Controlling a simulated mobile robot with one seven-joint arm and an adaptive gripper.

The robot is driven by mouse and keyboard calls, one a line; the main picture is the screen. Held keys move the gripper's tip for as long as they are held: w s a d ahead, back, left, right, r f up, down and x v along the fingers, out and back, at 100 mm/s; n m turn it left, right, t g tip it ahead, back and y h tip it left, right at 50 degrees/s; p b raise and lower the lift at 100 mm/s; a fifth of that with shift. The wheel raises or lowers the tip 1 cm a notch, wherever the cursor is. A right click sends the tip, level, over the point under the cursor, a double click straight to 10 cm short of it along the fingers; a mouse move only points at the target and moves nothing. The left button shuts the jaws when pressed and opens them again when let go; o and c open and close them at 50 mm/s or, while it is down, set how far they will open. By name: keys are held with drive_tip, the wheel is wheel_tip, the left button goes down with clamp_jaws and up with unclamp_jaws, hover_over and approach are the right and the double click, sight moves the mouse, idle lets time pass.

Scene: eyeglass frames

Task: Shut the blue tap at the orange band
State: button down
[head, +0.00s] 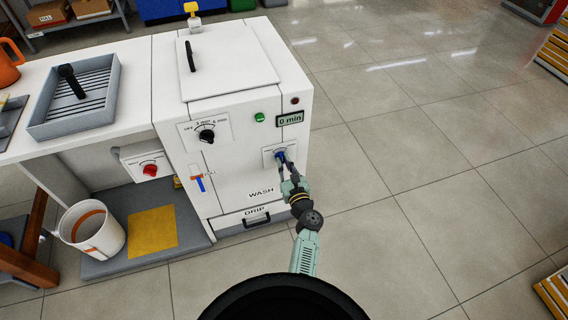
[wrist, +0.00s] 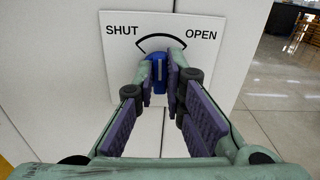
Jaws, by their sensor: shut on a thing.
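The blue tap (head: 280,156) is on the white washer's front, lower right of the dials. In the wrist view the blue tap (wrist: 159,68) sits below an arc on a plate marked SHUT at left and OPEN at right. Its handle looks roughly upright between the two words; its exact setting is partly hidden by the fingers. My gripper (head: 285,168) is closed around the tap, a purple-padded finger on each side in the wrist view (wrist: 161,80). A level gauge (head: 198,178) on the front shows an orange mark above a blue column, near the word FULL.
A red knob (head: 150,170) and black timer dial (head: 207,136) are left of the tap. The display (head: 290,119) reads 0 min.

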drive_tip(key=shift+f+n+b, duration=0.1)
drive_tip(key=shift+n+b, duration=0.2)
drive_tip(key=shift+b, duration=0.1)
drive_tip(key=n+b, duration=0.4)
drive_tip(key=n, duration=0.1)
drive_tip(key=n+b, duration=0.2)
drive_tip(key=shift+s+a+f+n+b, duration=0.1)
drive_tip(key=shift+a+n+b, duration=0.15)
drive_tip(key=shift+n+b, duration=0.05)
idle(0.4)
drive_tip(key=c, duration=1.7)
unclamp_jaws()
drive_tip(key=shift+o, duration=0.2)
drive_tip(key=v, duration=0.7)
drive_tip(key=shift+s, duration=0.2)
